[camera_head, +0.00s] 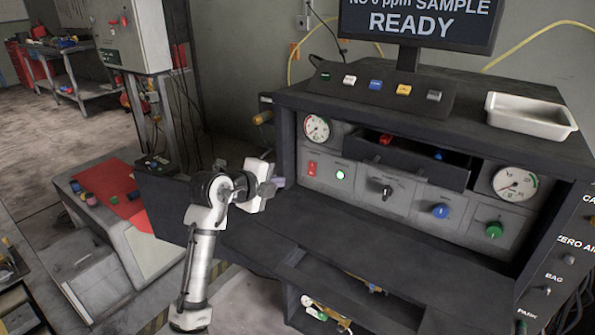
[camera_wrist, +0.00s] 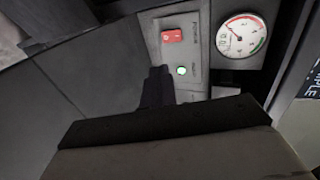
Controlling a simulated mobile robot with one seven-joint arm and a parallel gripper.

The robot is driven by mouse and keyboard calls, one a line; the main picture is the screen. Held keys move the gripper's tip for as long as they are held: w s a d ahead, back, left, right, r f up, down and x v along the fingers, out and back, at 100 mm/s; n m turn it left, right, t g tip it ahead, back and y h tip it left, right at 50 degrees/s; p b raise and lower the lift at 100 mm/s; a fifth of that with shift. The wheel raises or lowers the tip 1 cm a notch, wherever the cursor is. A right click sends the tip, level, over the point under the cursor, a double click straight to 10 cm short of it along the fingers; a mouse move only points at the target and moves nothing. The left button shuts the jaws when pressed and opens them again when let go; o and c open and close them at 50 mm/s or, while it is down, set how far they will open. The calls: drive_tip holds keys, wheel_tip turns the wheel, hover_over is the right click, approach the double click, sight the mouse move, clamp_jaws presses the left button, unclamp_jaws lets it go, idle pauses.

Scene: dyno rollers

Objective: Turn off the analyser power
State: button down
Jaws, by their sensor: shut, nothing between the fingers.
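The analyser (camera_head: 400,225) is a dark bench console with a grey front panel. A red rocker switch (camera_head: 312,168) sits at the panel's left end, below a round gauge (camera_head: 317,127). A lit green-white lamp (camera_head: 340,175) is just right of the switch. The wrist view shows the red switch (camera_wrist: 172,36), the lit lamp (camera_wrist: 182,71) and the gauge (camera_wrist: 243,36). My gripper (camera_head: 279,183) is left of the switch in the head view, apart from it. In the wrist view its shut dark fingers (camera_wrist: 158,75) are below the switch, near the lamp. The gripper is empty.
A black selector knob (camera_head: 386,192), blue knob (camera_head: 440,211) and green knob (camera_head: 494,230) line the panel. An open drawer (camera_head: 400,165) juts out above them. A white tray (camera_head: 530,117) and a button box (camera_head: 380,90) stand on top. The ledge below is clear.

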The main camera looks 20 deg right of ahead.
sight(311, 172)
drive_tip(key=p+x, duration=0.1)
drive_tip(key=x, duration=0.3)
drive_tip(key=p+x, duration=0.2)
drive_tip(key=x, duration=0.3)
drive_tip(key=r+p+x, duration=0.1)
drive_tip(key=x, duration=0.3)
drive_tip(key=shift+w+d+p, duration=0.25)
drive_tip(key=shift+d+p, duration=0.1)
drive_tip(key=shift+p, duration=0.05)
drive_tip(key=shift+w+d+f, duration=0.1)
drive_tip(key=shift+w, duration=0.05)
drive_tip(key=shift+f+b, duration=0.15)
drive_tip(key=shift+b, duration=0.25)
drive_tip(key=shift+w+d+f+h+b, duration=0.15)
drive_tip(key=shift+f+h+b, duration=0.15)
drive_tip(key=shift+b, duration=0.8)
drive_tip(key=shift+r+p, duration=0.3)
drive_tip(key=shift+r, duration=0.1)
